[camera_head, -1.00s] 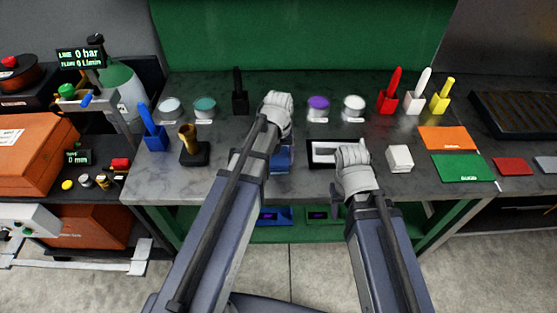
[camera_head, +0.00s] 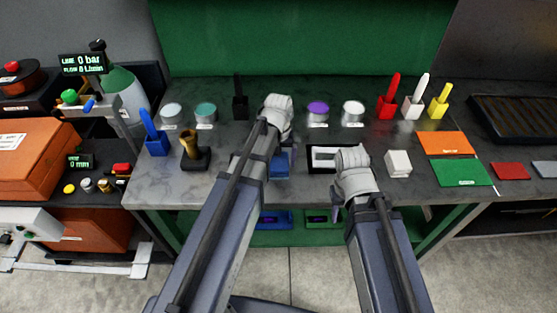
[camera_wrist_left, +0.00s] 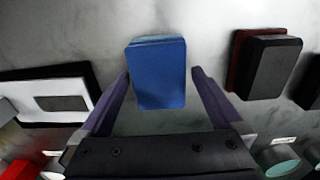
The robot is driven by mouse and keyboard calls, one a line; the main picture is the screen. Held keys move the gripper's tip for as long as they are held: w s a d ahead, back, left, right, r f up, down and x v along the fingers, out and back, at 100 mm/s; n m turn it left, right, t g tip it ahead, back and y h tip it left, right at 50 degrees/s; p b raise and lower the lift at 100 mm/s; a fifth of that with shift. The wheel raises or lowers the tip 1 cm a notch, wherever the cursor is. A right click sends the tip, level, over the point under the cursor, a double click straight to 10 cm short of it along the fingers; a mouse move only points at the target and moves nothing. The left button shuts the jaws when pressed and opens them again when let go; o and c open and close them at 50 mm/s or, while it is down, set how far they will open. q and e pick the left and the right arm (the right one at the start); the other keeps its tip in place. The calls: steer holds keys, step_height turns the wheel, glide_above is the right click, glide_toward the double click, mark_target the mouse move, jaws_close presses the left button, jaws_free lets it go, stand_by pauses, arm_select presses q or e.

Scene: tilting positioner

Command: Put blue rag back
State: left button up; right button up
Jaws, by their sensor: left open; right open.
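A blue block-like thing (camera_head: 279,164) lies on the grey bench top near its front edge, partly behind my left forearm. I take it for the blue rag, but cannot be sure. In the left wrist view the blue thing (camera_wrist_left: 158,78) has a paler blue far edge and lies between the fingertips of my left gripper (camera_wrist_left: 159,73). These fingers are open, with a gap visible on both sides. In the head view my left arm hides most of that gripper. My right gripper (camera_head: 337,207) hangs at the bench's front edge, open and empty, partly hidden by its wrist.
Orange (camera_head: 443,144) and green (camera_head: 463,172) mats lie beyond. Several brushes and jars line the back.

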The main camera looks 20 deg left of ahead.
mark_target(278, 161)
arm_select(q)
step_height(278, 161, up, 11)
steer(key=p, duration=1)
steer(key=s+d+m+y, duration=0.1)
steer(key=s+d+m, duration=0.6)
steer(key=s+d, duration=0.3)
steer(key=s, duration=0.4)
steer(key=shift+s+d, duration=0.15)
steer(key=shift+d, duration=0.1)
